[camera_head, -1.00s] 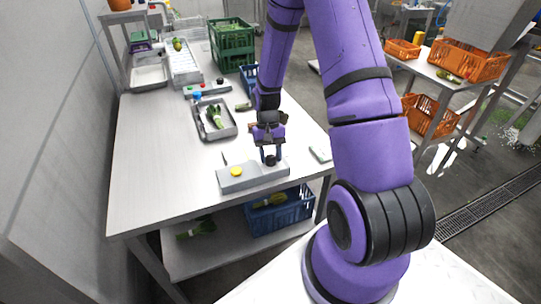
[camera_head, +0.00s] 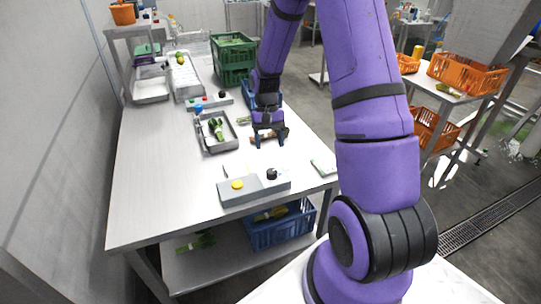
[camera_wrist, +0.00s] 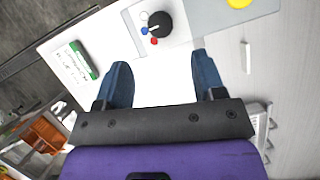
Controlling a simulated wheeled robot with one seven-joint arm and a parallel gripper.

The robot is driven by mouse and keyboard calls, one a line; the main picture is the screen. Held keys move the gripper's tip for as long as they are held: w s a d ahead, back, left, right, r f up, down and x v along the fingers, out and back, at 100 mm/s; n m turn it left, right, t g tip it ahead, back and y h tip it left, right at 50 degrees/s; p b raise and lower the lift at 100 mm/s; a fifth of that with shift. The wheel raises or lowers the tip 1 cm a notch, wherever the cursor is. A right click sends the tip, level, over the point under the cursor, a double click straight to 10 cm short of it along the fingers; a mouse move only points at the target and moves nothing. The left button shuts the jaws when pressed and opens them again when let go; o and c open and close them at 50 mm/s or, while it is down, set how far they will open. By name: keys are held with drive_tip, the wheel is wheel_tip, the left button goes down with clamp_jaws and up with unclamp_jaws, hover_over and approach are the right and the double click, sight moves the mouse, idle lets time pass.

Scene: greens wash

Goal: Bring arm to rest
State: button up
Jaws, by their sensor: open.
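My gripper (camera_head: 270,140) is open and empty above the steel table (camera_head: 150,180), behind the grey control box. The box (camera_head: 253,189) has a yellow button (camera_head: 237,184) at its left and a black knob (camera_head: 271,173) at its right. In the wrist view, my two dark fingers (camera_wrist: 163,85) are spread apart, with the black knob (camera_wrist: 160,24) beyond them beside small blue and red marks. The yellow button (camera_wrist: 240,2) is cut off at the top edge there. My purple arm hides part of the table's right side.
A tray with greens (camera_head: 218,131) lies left of my gripper. Green crates (camera_head: 233,55) and a partly hidden blue crate stand farther back. A white card (camera_head: 323,167) lies near the right edge. The table's left front is clear.

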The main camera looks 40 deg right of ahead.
drive_tip(key=shift+v, duration=0.85)
drive_tip(key=s+a+r+n+t+h, duration=0.1)
drive_tip(key=s+a+r+t, duration=0.2)
drive_tip(key=r, duration=0.6)
drive_tip(key=s+a+r+n+t+h, duration=0.1)
drive_tip(key=s+a+r, duration=0.3)
drive_tip(key=r, duration=0.6)
drive_tip(key=s+a+r+n+t, duration=0.1)
drive_tip(key=s+a+r+t, duration=0.1)
drive_tip(key=s, duration=0.6)
drive_tip(key=s+a+r+n+t, duration=0.2)
drive_tip(key=s+a+r+t, duration=0.1)
drive_tip(key=s+r, duration=0.4)
drive_tip(key=shift+s+a+r, duration=0.15)
drive_tip(key=shift+s+a, duration=0.25)
